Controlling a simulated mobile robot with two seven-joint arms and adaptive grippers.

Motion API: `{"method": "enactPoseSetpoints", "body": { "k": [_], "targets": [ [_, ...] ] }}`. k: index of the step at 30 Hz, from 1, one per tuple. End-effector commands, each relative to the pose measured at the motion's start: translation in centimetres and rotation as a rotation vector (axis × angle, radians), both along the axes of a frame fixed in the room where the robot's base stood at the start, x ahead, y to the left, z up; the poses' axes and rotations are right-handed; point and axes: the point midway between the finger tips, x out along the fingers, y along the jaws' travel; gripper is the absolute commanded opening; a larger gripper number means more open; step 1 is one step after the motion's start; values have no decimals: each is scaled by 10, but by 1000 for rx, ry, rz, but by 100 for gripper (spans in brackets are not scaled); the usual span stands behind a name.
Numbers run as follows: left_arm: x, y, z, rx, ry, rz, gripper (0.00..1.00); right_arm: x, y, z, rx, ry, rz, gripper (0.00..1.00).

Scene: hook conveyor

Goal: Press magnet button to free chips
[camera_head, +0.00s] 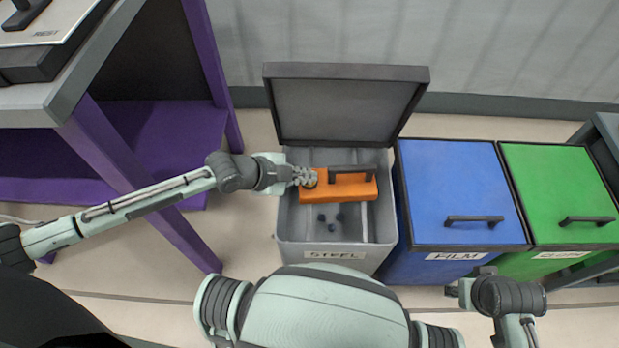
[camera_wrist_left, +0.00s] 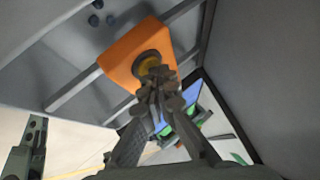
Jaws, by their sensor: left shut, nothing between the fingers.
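An orange magnet block (camera_head: 345,190) with a dark handle (camera_head: 351,171) lies across rails in the open grey steel bin (camera_head: 333,249). The wrist view shows the block (camera_wrist_left: 122,62) with a round button (camera_wrist_left: 147,62), dark-rimmed with a yellow centre, on its end face. My left gripper (camera_head: 303,177) is shut and empty at the block's left end. In the wrist view its fingertips (camera_wrist_left: 157,82) overlap the button's lower edge; I cannot tell whether they touch it. Small dark chips (camera_head: 331,227) lie on the bin floor below the block. My right gripper (camera_head: 453,291) shows only partly at the lower right.
The steel bin's lid (camera_head: 345,105) stands open behind it. A closed blue film bin (camera_head: 458,190) and a closed green bin (camera_head: 560,190) stand to the right. A purple-framed table (camera_head: 120,160) is at the left. Some floor (camera_head: 250,215) is bare between the table and the steel bin.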

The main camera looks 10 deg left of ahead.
Motion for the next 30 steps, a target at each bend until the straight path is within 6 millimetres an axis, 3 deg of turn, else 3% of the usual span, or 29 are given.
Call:
{"method": "enactPoseSetpoints", "body": {
  "k": [11,23,30],
  "targets": [
    [0,1,17,2,1,0,0,0,0,19,0,0,0,40],
    [0,1,18,1,0,1,0,0,0,20,0,0,0,40],
    [0,1,39,1,-1,0,0,0,0,41,0,0,0,40]
  ]
}}
